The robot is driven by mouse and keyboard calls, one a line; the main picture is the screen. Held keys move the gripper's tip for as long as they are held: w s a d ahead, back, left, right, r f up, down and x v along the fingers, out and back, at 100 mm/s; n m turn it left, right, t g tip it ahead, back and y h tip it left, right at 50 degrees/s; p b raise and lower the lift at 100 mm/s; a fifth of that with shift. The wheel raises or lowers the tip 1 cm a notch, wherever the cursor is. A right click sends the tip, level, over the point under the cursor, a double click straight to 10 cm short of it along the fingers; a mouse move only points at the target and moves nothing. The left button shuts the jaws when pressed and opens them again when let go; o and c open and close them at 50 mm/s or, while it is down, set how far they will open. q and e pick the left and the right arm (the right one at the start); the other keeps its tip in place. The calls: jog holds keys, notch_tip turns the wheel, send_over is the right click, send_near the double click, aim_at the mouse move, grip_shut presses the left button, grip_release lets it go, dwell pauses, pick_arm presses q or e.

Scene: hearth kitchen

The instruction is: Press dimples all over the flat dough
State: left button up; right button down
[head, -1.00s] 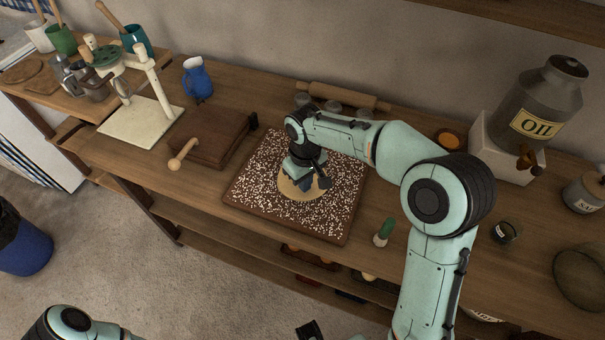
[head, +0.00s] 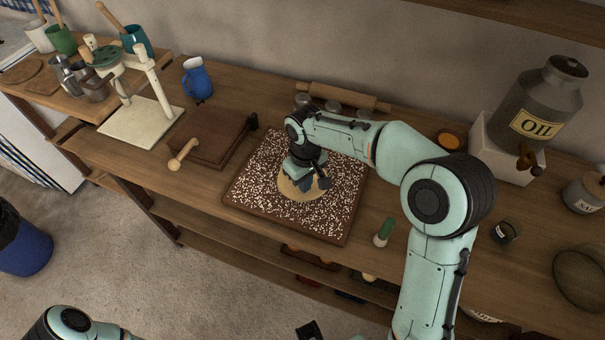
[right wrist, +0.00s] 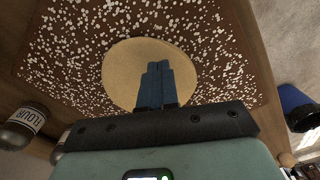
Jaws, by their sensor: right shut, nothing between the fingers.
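The flat dough (head: 284,187) is a pale tan disc on a brown board (head: 240,198) sprinkled with white specks. It also shows in the right wrist view (right wrist: 118,72), where its visible surface looks smooth. My right gripper (head: 304,184) points down over the dough. Its blue fingers (right wrist: 157,68) are shut and empty, with the tips over the middle of the disc. I cannot tell whether they touch it. The gripper hides part of the dough in both views.
A brown slab (head: 215,135) with a wooden-handled tool is to the left. A green-topped tool (head: 384,232) stands right of the board. An oil can (head: 540,105) and small jars stand farther right.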

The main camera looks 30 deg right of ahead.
jog(key=shift+f, duration=0.1)
dwell(0.6)
jog(key=shift+f+b, duration=0.5)
jog(key=shift+f, duration=0.25)
jog(key=shift+f, duration=0.15)
dwell(0.5)
jog(key=shift+r+p, duration=0.7)
jog(key=shift+r, duration=0.25)
jog(key=shift+d, duration=0.1)
jog(key=shift+w+d+p, duration=0.2)
jog(key=shift+d+p, duration=0.05)
jog(key=shift+d, duration=0.45)
jog(key=shift+w+d+p, duration=0.2)
jog(key=shift+d+p, duration=0.05)
jog(key=shift+d, duration=0.45)
jog(key=shift+w+d+p, duration=0.2)
jog(key=shift+d+p, duration=0.05)
jog(key=shift+d, duration=0.45)
